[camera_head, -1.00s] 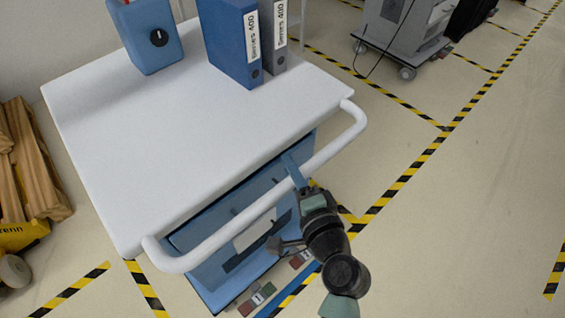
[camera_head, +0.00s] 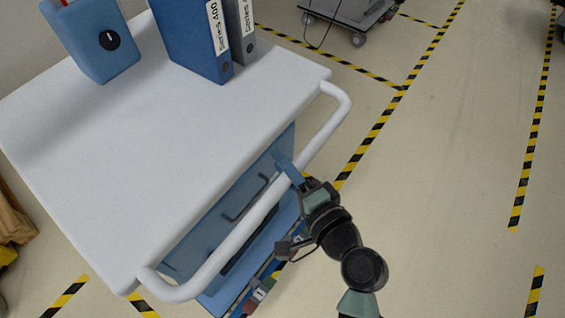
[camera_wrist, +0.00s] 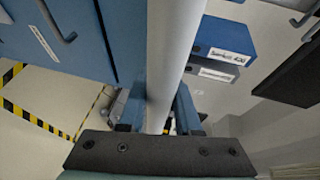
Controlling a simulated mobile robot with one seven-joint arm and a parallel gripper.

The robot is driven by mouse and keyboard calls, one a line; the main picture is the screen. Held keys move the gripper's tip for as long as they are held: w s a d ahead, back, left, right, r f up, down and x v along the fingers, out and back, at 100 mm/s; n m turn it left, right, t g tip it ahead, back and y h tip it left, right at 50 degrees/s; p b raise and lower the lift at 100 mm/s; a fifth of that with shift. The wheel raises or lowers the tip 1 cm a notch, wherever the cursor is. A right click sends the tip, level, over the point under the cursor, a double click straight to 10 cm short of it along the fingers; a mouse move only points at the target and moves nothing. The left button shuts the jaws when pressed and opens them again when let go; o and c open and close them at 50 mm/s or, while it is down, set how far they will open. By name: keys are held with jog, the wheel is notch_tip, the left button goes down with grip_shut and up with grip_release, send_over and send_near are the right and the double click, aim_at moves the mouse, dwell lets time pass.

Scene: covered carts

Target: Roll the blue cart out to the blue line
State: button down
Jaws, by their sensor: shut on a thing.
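The blue cart has a white top (camera_head: 150,130), blue drawers (camera_head: 235,210) below and a white tubular push handle (camera_head: 225,245) along its near side. My gripper (camera_head: 288,170) is shut on the handle, toward its right part. In the wrist view the handle (camera_wrist: 174,60) runs between the two blue fingers of my gripper (camera_wrist: 158,105). A blue strip, perhaps the blue line, shows only in the earlier head view beside the cart's foot; now the cart and my arm hide most of that floor, and I cannot make the line out.
Blue and grey binders (camera_head: 195,38) and a blue box (camera_head: 90,38) stand on the cart top. A grey wheeled cart (camera_head: 350,15) stands at the back. Yellow-black floor tape (camera_head: 375,130) runs along the right; the floor (camera_head: 440,170) beyond it is clear.

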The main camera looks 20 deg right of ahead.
jog(key=shift+f, duration=0.3)
jog(key=c, duration=0.6)
grip_release()
jog(key=shift+d, duration=0.15)
jog(key=shift+r, duration=0.15)
jog(key=shift+s, duration=0.1)
jog(key=v, duration=1.2)
jog(key=shift+s+b, duration=0.35)
jog(key=shift+b, duration=0.1)
jog(key=shift+r, duration=0.1)
